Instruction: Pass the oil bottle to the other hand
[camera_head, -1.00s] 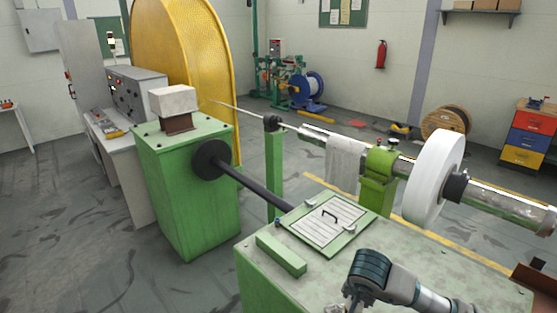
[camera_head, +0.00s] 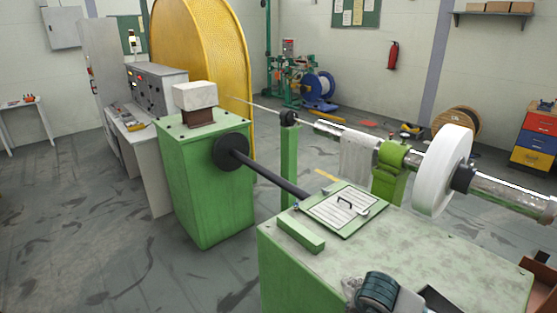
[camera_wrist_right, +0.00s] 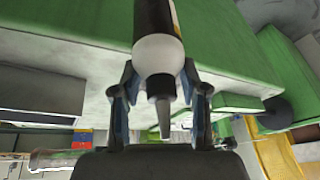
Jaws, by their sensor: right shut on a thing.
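The oil bottle (camera_wrist_right: 158,48) shows in the right wrist view, with a dark body, a pale rounded shoulder and a grey tapered nozzle (camera_wrist_right: 162,112). My right gripper (camera_wrist_right: 158,84) is shut on it, one finger on each side of the shoulder. The bottle's far end is cut off by the top of the picture. In the head view only part of my right arm shows, at the bottom edge; the bottle cannot be made out there. My left gripper is in neither view.
A green machine housing (camera_head: 420,245) with a hatch plate (camera_head: 345,208) fills the lower right. A dark shaft (camera_head: 268,175) runs to a green pedestal (camera_head: 200,190). A white disc (camera_head: 443,170) sits on a horizontal tube. Open floor (camera_head: 90,245) lies at the left.

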